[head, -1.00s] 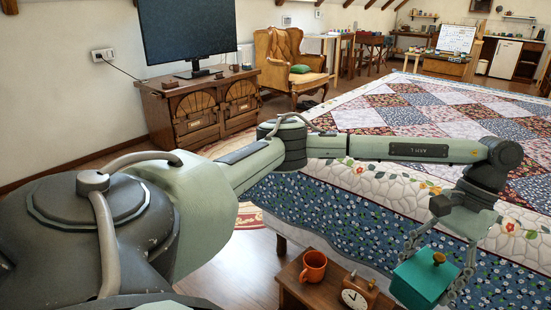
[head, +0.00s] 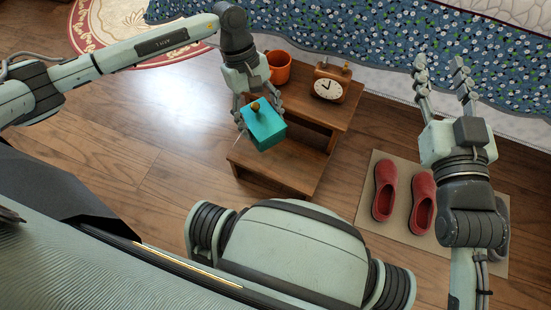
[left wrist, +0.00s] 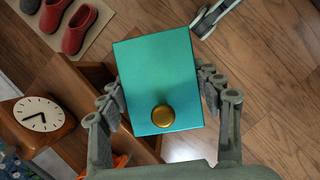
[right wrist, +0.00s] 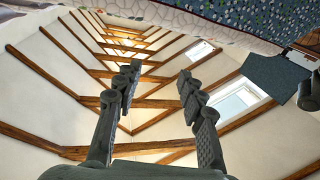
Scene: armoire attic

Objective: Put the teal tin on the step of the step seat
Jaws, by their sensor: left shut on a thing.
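The teal tin (head: 265,129) is a box with a brass knob on its lid. My left gripper (head: 240,112) is shut on it, with fingers on two opposite sides, as the left wrist view shows with the tin (left wrist: 155,75) between them. The tin is held in the air over or near the lower step (head: 282,166) of the wooden step seat (head: 340,112); its exact height is unclear. It hides part of the step. My right gripper (head: 441,72) is open and empty at the right, fingers pointing up; the right wrist view shows it empty too.
An orange mug (head: 279,67) and a wooden clock (head: 328,88) stand on the seat's upper level. Red shoes (head: 422,200) lie on a beige mat (head: 375,165) to the right. The bed with a blue floral cover (head: 375,45) is behind. The visible part of the step is bare.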

